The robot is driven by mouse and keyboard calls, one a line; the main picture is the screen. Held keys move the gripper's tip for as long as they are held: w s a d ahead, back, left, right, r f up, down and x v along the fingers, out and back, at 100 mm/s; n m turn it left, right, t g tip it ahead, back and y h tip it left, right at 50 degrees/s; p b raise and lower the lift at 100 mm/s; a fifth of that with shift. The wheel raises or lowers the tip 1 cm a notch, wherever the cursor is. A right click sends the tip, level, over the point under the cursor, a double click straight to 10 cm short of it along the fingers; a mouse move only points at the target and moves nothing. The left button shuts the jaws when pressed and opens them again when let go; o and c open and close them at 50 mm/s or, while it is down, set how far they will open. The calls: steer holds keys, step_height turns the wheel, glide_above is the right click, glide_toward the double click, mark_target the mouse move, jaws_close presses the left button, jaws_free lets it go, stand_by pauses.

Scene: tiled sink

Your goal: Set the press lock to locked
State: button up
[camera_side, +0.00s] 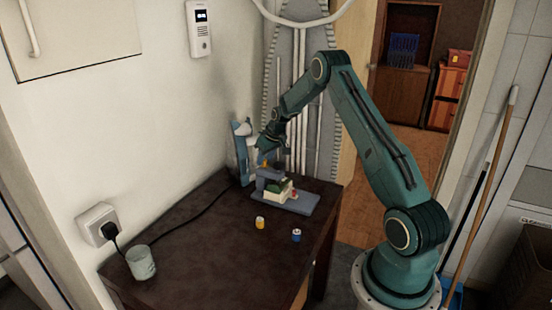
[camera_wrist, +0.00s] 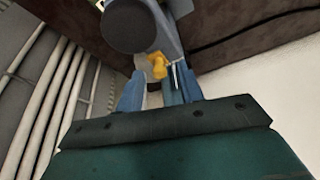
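The press (camera_side: 272,178) is a blue-grey frame on a flat base (camera_side: 300,203) near the far right corner of the dark table. A green and white block (camera_side: 280,192) sits in it. A small yellow part (camera_wrist: 159,65), likely the press lock, shows on the grey-blue press body (camera_wrist: 165,25) in the wrist view; its setting cannot be told. My gripper (camera_side: 266,150) is just above the press, pointing down. In the wrist view its blue fingers (camera_wrist: 158,92) are apart, with the yellow part beyond their tips. I see nothing held between them.
A yellow-banded battery (camera_side: 260,223) and a blue one (camera_side: 296,235) stand in front of the press. A blue and white object (camera_side: 242,150) stands behind, by the wall. A pale cup (camera_side: 141,262) and a black cord (camera_side: 185,213) are at left. The table's front middle is clear.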

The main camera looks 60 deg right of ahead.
steer(key=shift+w+f, duration=0.1)
jaws_close()
steer(key=shift+a, duration=1.25)
jaws_free()
steer(key=v, duration=1.4)
